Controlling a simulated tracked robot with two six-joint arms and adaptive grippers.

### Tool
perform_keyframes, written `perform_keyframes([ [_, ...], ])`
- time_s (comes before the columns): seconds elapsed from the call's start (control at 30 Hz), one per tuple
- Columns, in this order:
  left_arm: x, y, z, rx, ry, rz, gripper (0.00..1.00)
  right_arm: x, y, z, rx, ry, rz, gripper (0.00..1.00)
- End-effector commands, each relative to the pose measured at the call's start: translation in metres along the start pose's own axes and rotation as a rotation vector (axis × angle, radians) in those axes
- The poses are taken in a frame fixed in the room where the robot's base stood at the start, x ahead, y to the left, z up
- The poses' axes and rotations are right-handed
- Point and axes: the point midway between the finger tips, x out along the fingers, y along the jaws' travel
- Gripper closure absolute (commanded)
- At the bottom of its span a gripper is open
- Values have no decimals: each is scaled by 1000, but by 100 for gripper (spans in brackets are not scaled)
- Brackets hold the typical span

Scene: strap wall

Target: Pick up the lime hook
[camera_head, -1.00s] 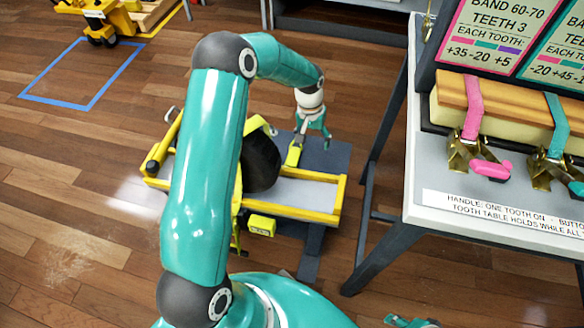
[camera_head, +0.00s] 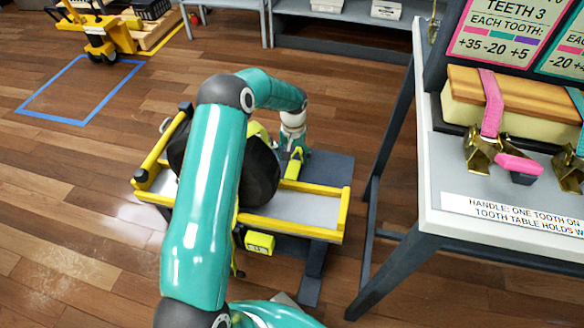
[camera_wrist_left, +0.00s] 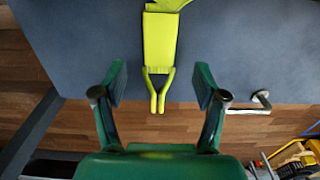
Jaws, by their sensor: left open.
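The lime hook (camera_wrist_left: 153,92) is a forked wire end on a flat lime strap (camera_wrist_left: 159,40). In the left wrist view it hangs over the edge of a dark grey surface. My left gripper (camera_wrist_left: 160,78) is open, with one finger on each side of the hook and a visible gap to both. The head view shows my left gripper (camera_head: 291,146) low beside the lime piece (camera_head: 294,164) at the far side of the yellow-framed bench; its fingertips are hard to make out there. My right gripper is not in view.
The yellow-framed bench (camera_head: 318,228) carries a dark round drum (camera_head: 258,178), partly hidden by my left arm. A white-topped table (camera_head: 450,185) with pink and teal straps stands at the right. A bent metal rod (camera_wrist_left: 262,101) is right of the gripper.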

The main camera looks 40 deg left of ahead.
Motion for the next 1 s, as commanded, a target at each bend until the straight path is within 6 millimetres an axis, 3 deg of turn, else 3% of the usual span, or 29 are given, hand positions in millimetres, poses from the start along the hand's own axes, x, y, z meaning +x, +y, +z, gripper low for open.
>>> perform_keyframes([
  [0.17,11,0,1,0,-2,-1,28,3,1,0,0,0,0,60],
  [0.5,53,0,2,0,-1,0,28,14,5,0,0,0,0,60],
  [0.73,54,0,1,0,0,0,28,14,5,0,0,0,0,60],
  [0.77,54,0,1,0,0,0,30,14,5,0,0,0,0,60],
  [1.0,54,0,1,1,0,0,70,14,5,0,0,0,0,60],
])
